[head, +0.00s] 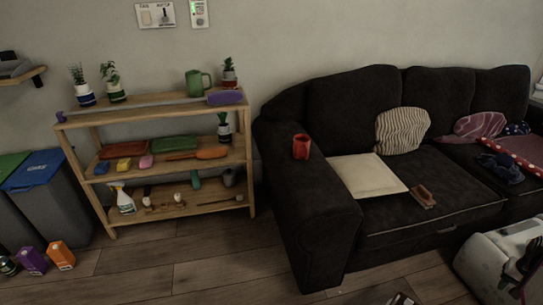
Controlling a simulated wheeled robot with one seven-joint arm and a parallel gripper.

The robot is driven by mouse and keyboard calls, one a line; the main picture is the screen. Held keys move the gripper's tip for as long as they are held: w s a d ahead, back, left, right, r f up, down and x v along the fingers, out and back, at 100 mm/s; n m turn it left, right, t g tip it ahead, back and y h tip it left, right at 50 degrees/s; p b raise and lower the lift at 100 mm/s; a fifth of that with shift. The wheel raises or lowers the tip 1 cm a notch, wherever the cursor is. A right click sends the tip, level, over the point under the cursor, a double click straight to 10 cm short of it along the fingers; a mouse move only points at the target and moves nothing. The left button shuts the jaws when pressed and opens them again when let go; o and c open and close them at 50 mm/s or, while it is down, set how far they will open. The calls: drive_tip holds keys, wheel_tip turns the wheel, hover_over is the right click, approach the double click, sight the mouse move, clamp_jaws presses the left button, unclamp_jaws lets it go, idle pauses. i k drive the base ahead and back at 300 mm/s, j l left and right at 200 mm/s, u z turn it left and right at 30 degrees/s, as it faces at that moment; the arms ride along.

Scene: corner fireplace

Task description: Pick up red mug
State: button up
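The red mug (301,147) stands upright on the left armrest of the dark sofa (330,205), near the armrest's back end. Nothing touches it from above, and its outer side is in plain view. At the lower right edge is a white rounded arm part of mine with a dark end, apparently my gripper (524,268). It is well away from the mug, to the right and nearer the camera. Its fingers are too small and dark to tell whether they are open or shut.
A wooden shelf (165,114) left of the sofa holds plants, a green mug (198,83) and several other items. A cream flat item (366,176) and a striped pillow (402,130) lie on the seat. Bins (45,195) and boxes stand at left. The floor (200,275) before the shelf is mostly clear.

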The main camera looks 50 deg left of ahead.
sight(301, 143)
drive_tip(key=u, duration=1.8)
drive_tip(key=l, duration=0.15)
